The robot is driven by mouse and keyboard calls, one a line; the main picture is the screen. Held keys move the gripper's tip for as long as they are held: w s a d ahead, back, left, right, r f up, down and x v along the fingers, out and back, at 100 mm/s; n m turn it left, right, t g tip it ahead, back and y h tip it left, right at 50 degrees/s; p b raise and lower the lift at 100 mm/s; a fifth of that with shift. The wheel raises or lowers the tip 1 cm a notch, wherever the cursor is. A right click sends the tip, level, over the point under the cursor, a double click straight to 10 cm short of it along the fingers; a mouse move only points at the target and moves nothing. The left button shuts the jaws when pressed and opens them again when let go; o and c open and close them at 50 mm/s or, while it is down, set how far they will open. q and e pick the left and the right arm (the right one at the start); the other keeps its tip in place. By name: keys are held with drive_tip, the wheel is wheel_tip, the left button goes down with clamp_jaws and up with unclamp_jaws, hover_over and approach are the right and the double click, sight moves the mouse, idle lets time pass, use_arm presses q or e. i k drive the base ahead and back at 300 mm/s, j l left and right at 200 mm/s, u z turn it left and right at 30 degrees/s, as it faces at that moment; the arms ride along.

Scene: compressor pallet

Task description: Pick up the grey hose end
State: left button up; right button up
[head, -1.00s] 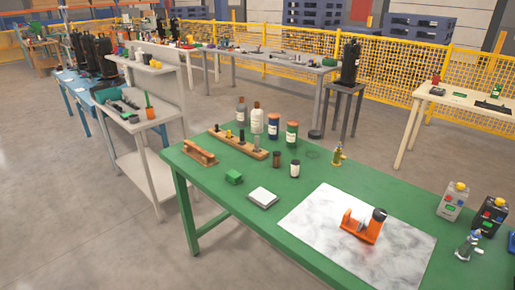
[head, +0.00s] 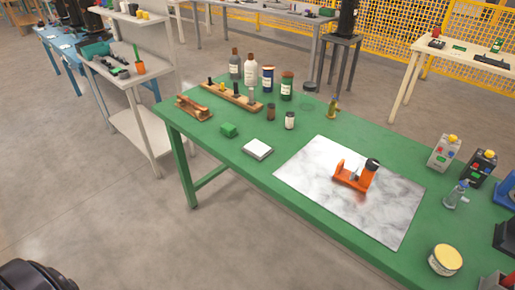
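I cannot make out a grey hose end in the head view. Neither of my grippers shows. A dark, rounded, ribbed shape is cut off at the bottom left corner, and I cannot tell what it is.
A green table (head: 222,155) fills the right, with a marble slab (head: 330,215), an orange device (head: 352,178), bottles and a yellow-topped tin (head: 445,260). A pale shelf bench (head: 135,85) stands left, a dark stool (head: 338,45) behind. The grey floor (head: 110,225) at lower left is mostly clear.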

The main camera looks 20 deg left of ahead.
sight(250, 101)
drive_tip(key=j+z, duration=0.1)
drive_tip(key=z, duration=0.25)
drive_tip(key=j+z, duration=0.35)
drive_tip(key=j, duration=0.35)
drive_tip(key=k+j+z, duration=0.1)
drive_tip(key=j+z, duration=0.3)
drive_tip(key=j, duration=0.25)
